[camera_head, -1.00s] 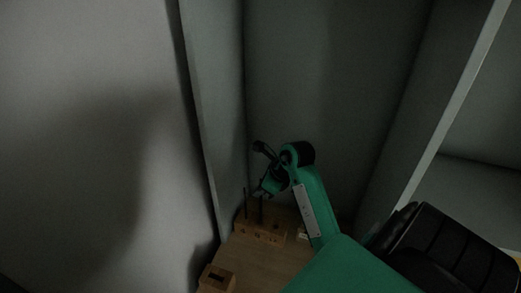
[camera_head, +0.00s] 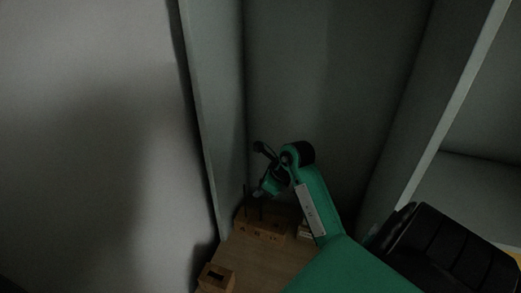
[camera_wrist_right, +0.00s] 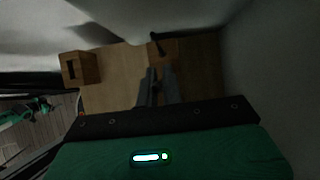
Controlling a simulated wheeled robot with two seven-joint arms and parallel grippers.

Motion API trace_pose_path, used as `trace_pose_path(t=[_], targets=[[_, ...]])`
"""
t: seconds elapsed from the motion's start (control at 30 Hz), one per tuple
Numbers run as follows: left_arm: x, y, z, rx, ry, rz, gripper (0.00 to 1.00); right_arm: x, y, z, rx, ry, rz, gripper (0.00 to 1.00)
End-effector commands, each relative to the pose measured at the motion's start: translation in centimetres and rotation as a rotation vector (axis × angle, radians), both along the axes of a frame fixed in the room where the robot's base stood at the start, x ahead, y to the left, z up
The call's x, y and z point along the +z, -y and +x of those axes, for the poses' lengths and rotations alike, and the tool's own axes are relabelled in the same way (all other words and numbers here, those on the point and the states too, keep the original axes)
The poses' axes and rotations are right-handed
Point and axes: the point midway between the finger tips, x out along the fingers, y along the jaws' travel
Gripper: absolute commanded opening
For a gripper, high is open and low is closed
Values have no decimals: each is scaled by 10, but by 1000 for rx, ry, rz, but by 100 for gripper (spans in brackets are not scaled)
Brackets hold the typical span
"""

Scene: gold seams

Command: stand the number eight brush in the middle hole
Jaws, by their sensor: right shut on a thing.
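A wooden brush block (camera_head: 262,230) with marks on its front stands at the back of a wooden surface, in the corner by the wall panels. A thin dark brush (camera_head: 245,200) stands upright at its left end. My right gripper (camera_head: 261,193) is over the block, shut on a thin dark brush whose number I cannot read. The right wrist view shows the two fingers of my gripper (camera_wrist_right: 158,72) close together, pointing at the block (camera_wrist_right: 165,50). Which hole is under the held brush is too dark to tell. My left gripper is out of view.
A small wooden block with a dark slot (camera_head: 216,278) stands at the near left; it also shows in the right wrist view (camera_wrist_right: 80,68). A small pale item (camera_head: 304,231) sits right of the brush block. Upright panels close in the left and back.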

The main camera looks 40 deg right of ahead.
Motion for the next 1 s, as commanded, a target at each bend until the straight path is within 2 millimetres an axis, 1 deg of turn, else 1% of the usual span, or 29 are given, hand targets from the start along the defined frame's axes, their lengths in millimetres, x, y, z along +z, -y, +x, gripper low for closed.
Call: trace_pose_path(t=[0.03,0.47,1.0], targets=[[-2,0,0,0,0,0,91,-2,0,0,1,0,0,0],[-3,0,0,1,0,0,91,-3,0,0,0,0,0,0],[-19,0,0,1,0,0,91,-22,0,0,0,-1,0,0]])
